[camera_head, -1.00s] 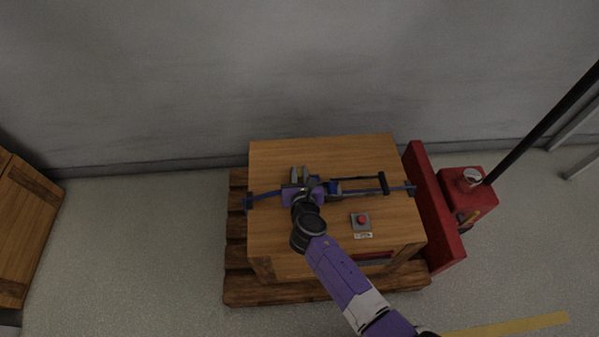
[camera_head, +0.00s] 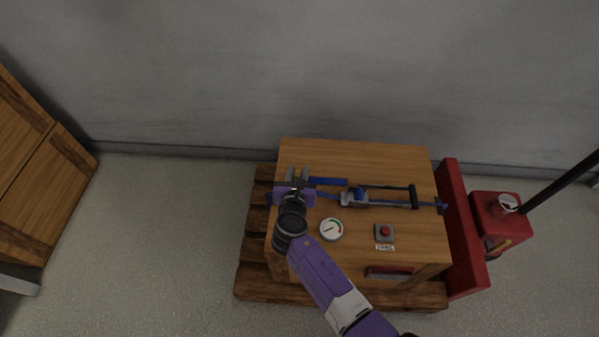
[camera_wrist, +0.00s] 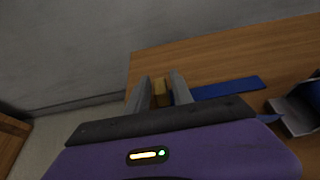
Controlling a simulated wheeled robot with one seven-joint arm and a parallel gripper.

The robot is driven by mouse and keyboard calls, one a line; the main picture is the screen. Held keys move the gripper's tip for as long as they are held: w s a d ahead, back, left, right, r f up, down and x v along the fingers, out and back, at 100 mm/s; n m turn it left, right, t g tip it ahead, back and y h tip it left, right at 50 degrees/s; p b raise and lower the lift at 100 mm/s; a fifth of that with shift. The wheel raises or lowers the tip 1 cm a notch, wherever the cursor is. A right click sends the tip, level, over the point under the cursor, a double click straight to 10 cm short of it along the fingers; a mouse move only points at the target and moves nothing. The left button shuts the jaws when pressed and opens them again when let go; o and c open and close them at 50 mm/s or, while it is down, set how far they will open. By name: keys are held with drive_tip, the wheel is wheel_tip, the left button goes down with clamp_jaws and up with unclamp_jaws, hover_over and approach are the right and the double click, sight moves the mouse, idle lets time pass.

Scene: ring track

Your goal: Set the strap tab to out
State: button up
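The strap tab (camera_wrist: 161,93) is a small yellow piece between the two grey fingers of my gripper (camera_wrist: 160,90) in the wrist view. The fingers appear closed on its sides. A flat blue strap tail (camera_wrist: 228,88) runs right from it over the wooden crate top. In the head view my gripper (camera_head: 297,174) is over the crate's left end, with the strap tail (camera_head: 329,182) to its right. A grey and blue buckle (camera_head: 355,197) with a black-barred handle (camera_head: 413,196) sits on the strap across the crate. The tab is mostly hidden in the head view.
The crate (camera_head: 375,155) stands on a wooden pallet (camera_head: 255,230). On its top are a white gauge (camera_head: 331,229) and a red button (camera_head: 385,230). A red pallet jack (camera_head: 497,225) stands at the right. The wall is behind, and open floor lies left.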

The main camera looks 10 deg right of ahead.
drive_tip(key=shift+o, duration=0.5)
drive_tip(key=shift+s+r, duration=0.1)
drive_tip(key=shift+s, duration=0.1)
drive_tip(key=p+v, duration=0.2)
drive_tip(key=v, duration=0.5)
drive_tip(key=shift+s+a+p, duration=0.1)
drive_tip(key=shift+s+p, duration=0.1)
drive_tip(key=shift+p, duration=0.2)
